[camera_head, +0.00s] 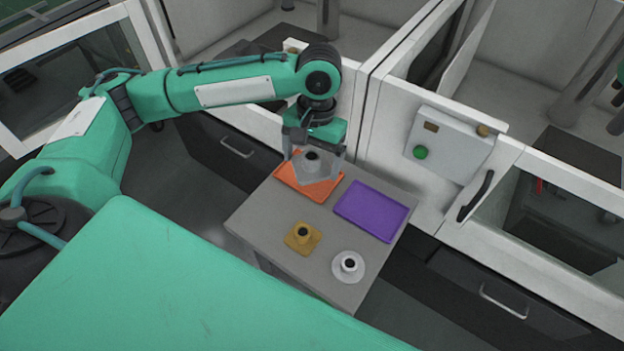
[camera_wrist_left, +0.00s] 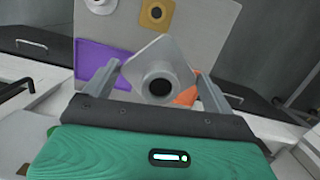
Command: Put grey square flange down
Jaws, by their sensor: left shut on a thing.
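The grey square flange (camera_head: 312,163) is held in my left gripper (camera_head: 315,162), over the orange tray (camera_head: 291,181) in the head view. In the left wrist view the flange (camera_wrist_left: 159,62) sits between the two fingers of the gripper (camera_wrist_left: 160,88), its square plate away from the camera and its round dark bore facing it. The orange tray (camera_wrist_left: 187,95) shows partly behind the flange there. I cannot tell whether the flange touches the tray. My right gripper is not in view.
A purple tray (camera_head: 371,211) lies right of the orange tray on the grey table (camera_head: 262,222). A gold square flange (camera_head: 302,238) and a light round flange (camera_head: 348,267) stand near the table's front. A white cabinet with a control box (camera_head: 449,145) borders the table behind.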

